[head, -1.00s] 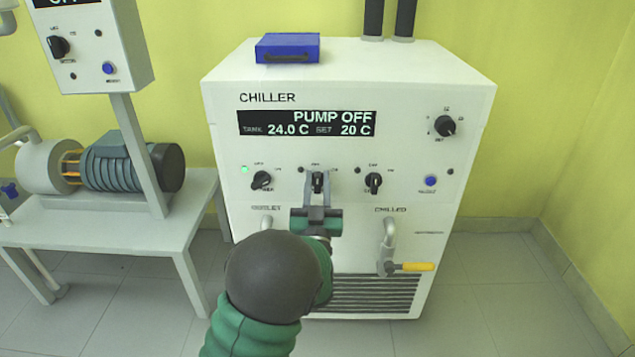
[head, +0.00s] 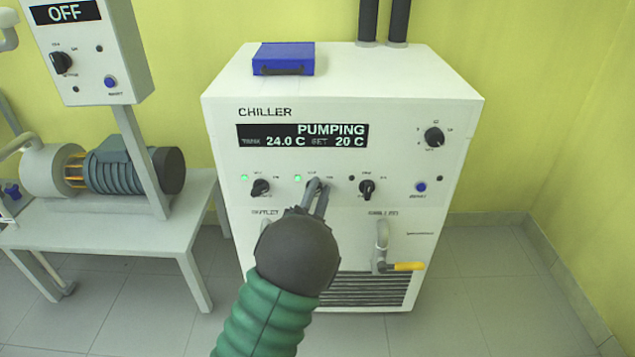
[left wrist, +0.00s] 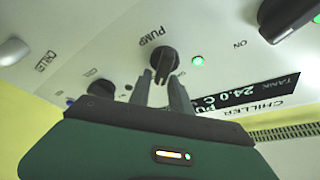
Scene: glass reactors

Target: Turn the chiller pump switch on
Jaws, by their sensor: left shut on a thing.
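The white chiller (head: 225,125) stands against the wall, and its display (head: 303,136) reads PUMPING, 24.0 C, set 20 C. The pump switch is the middle black knob of the lower row, mostly hidden by my fingers in the head view. It shows clearly in the left wrist view as a black knob (left wrist: 165,58) beside the PUMP label. A lit green lamp (head: 297,178) is at its left; the wrist view also shows it (left wrist: 198,61). My left gripper (head: 317,188) is shut on the pump switch, one finger on each side. My right gripper is not in view.
Other black knobs sit left (head: 260,188) and right (head: 366,188) of the pump switch. A valve with a yellow handle (head: 408,266) juts out below right. A blue case (head: 284,59) lies on top. A motor bench (head: 125,236) stands at left.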

